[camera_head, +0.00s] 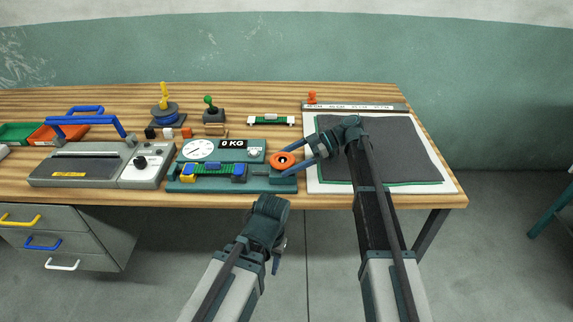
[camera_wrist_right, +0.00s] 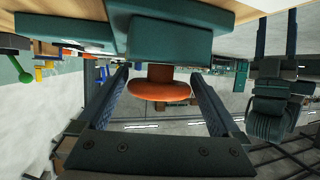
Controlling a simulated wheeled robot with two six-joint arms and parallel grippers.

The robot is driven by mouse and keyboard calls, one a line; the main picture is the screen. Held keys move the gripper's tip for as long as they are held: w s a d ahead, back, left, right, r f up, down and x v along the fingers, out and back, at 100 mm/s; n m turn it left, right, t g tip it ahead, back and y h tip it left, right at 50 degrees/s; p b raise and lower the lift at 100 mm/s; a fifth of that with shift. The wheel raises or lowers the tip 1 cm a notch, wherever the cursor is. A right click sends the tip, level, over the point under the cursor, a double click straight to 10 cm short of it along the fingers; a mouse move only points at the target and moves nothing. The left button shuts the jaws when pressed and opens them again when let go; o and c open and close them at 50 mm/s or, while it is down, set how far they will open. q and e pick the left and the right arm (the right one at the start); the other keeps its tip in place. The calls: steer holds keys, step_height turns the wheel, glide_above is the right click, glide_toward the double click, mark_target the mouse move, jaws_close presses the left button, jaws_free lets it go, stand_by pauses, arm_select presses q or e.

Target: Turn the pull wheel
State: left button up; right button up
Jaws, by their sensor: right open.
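The pull wheel (camera_head: 282,160) is orange with a dark centre, at the right end of a teal tester (camera_head: 283,185) with a dial and a "0 KG" display. My right gripper (camera_head: 301,152) is open at the wheel's right side. In its wrist view the fingers (camera_wrist_right: 160,80) stand either side of the wheel, with small gaps visible. My left gripper (camera_head: 267,222) hangs in front of the bench edge, below the tester; its fingers are mostly hidden.
A green strip (camera_head: 213,169) lies between the tester's clamps. A grey blue-handled press (camera_head: 75,168) stands left. A dark sheet on a white-edged board (camera_head: 415,150) lies right, under my right arm.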

steer(key=shift+a, duration=0.1)
steer(key=shift+c, duration=0.3)
steer(key=c, duration=0.9)
steer(key=shift+o, duration=0.2)
steer(key=shift+s, duration=0.1)
steer(key=m+t, duration=0.3)
steer(key=shift+s+t, duration=0.3)
steer(key=shift+s, duration=0.1)
steer(key=m+t, duration=0.3)
steer(key=t, duration=0.1)
steer(key=m+t+h, duration=0.1)
steer(key=m+t, duration=0.1)
steer(key=shift+s+a+m, duration=0.1)
steer(key=shift+s+m, duration=0.2)
steer(key=m+t+h, duration=0.2)
steer(key=m+t, duration=0.1)
steer(key=shift+s+a+m+h, duration=0.1)
steer(key=shift+a+m+h, duration=0.05)
steer(key=shift+m+h, duration=0.15)
steer(key=shift+a+m+t+h, duration=0.15)
steer(key=shift+m+t+h, duration=1.55)
steer(key=shift+m+h, duration=1)
